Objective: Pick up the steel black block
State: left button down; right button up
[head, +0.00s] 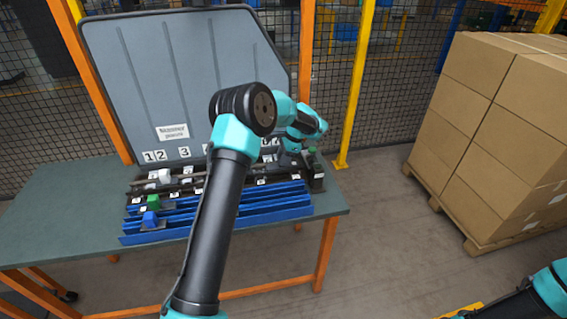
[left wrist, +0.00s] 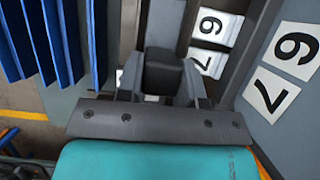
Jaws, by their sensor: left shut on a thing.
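A black block (left wrist: 164,78) sits between the two grey fingers of my left gripper (left wrist: 162,88) in the left wrist view, with a finger against each side. In the head view my left gripper (head: 290,160) is low over the far right part of the rack on the table, near the number cards. The black block cannot be made out clearly there. Whether its underside touches the rack is hidden. Part of my right arm shows at the lower right of the head view, but its gripper does not show.
A grey panel (head: 180,70) stands behind. Number cards (left wrist: 296,46) are close by the gripper. Stacked cartons (head: 500,120) stand right.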

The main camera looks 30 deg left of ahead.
pick_arm(q)
jog(key=shift+r, duration=0.15)
notch_tip(320, 180, up, 9)
jog(key=shift+r, duration=0.4)
